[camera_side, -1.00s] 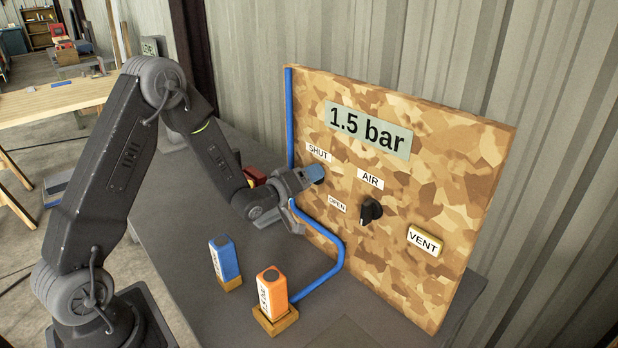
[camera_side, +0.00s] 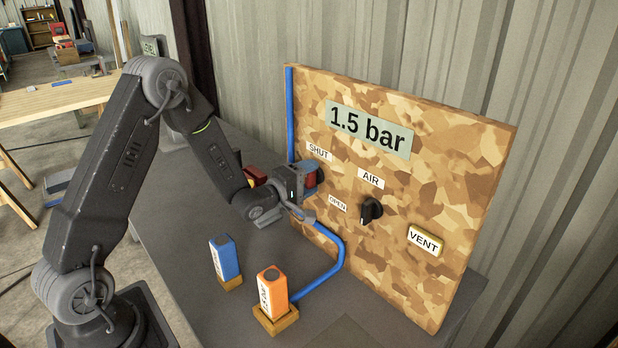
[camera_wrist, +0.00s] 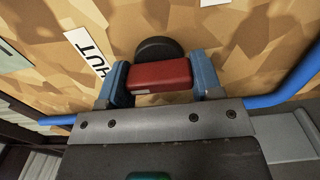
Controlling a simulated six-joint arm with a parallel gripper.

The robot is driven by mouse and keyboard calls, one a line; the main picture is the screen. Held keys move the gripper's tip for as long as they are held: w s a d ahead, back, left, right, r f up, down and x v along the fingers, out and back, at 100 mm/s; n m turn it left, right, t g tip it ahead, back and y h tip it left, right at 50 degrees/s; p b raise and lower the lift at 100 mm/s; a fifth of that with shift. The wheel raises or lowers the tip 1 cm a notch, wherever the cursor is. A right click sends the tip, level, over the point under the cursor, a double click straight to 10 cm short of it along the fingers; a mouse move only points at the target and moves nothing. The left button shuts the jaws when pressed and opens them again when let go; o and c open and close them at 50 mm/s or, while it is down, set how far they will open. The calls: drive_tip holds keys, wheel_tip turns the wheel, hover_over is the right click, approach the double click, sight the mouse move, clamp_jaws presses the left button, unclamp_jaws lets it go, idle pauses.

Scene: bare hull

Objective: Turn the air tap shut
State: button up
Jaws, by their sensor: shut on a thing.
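The tap has a red handle (camera_side: 311,179) on the camouflage-patterned panel (camera_side: 450,185), below the SHUT label (camera_side: 318,151) and left of the OPEN label (camera_side: 337,204). My gripper (camera_side: 306,180) is at the panel and shut on this handle. In the wrist view, blue fingertips of my gripper (camera_wrist: 162,80) press on both ends of the red handle (camera_wrist: 160,75). A dark round hub (camera_wrist: 158,47) shows behind it. The SHUT label (camera_wrist: 90,52) is at upper left there. Part of the handle is hidden by the fingers in the side view.
A display (camera_side: 368,131) reads 1.5 bar. A black knob (camera_side: 371,211) sits under the AIR label (camera_side: 371,180), with a VENT button (camera_side: 425,241) to the right. A blue pipe (camera_side: 330,268) runs along the panel. A blue block (camera_side: 225,259) and an orange block (camera_side: 272,292) stand in front.

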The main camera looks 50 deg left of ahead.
idle(0.6)
drive_tip(key=o, duration=0.9)
drive_tip(key=s, duration=1.4)
drive_tip(key=shift+w, duration=0.1)
